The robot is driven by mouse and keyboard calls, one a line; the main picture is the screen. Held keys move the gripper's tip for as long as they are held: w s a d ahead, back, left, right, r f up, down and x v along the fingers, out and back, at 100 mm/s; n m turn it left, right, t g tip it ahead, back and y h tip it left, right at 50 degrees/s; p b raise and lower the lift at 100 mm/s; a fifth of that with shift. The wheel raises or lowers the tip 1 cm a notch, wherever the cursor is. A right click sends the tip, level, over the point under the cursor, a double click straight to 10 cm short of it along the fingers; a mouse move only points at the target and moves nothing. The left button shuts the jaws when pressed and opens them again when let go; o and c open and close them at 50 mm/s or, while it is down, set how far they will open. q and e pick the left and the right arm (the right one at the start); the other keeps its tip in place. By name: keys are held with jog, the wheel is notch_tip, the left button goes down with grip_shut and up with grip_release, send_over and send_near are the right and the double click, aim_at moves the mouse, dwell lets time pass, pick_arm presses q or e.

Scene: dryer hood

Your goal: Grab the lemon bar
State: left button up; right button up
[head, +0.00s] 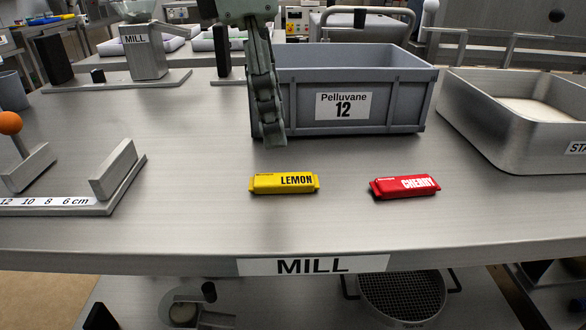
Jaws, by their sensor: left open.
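The lemon bar (284,183) is a yellow wrapped bar with dark LEMON lettering. It lies flat on the steel table, left of the red cherry bar (405,186). My left gripper (273,138) hangs down from the top of the head view, above and behind the lemon bar, in front of the left part of the grey bin. It is open and apart from the bar. Its fingers are seen nearly edge-on, so the gap between them is hard to see. My right gripper is not in view.
A grey bin (392,111) labelled Pelluvane 12 stands behind the bars. A steel tray (480,118) is at right. A measuring fixture (115,172) and a lever with an orange ball (11,123) are at left. The table front around the bars is clear.

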aim_at(283, 177)
pick_arm(q)
jog(key=f, duration=0.7)
jog(key=shift+s+d, duration=0.4)
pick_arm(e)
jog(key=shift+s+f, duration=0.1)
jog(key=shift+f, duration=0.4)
pick_arm(q)
jog(key=shift+c, duration=0.2)
grip_shut()
